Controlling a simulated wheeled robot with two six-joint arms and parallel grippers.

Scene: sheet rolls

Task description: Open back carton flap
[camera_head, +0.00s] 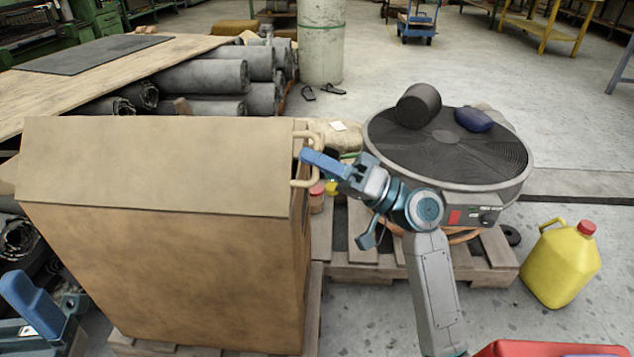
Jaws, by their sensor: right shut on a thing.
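A large brown cardboard carton (180,275) stands at the left. A wide, lighter tan flap (150,165) lies over its top, its near edge overhanging the front slightly. Tan loop-shaped handles (314,172) stick out at the carton's upper right edge. My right gripper (308,160) is at that edge with its blue fingertip against the handle, and it is shut on it. The exact contact is partly hidden by the finger. My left gripper (32,305) is at the lower left, beside the carton. Only one blue finger shows clearly. The carton's inside is hidden.
A round grey machine (450,150) on a pallet (345,262) holds a dark roll and a blue item. A yellow jug (562,265) stands at the right. Grey rolls (205,78) and a wooden bench lie behind the carton. The floor behind the machine is open.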

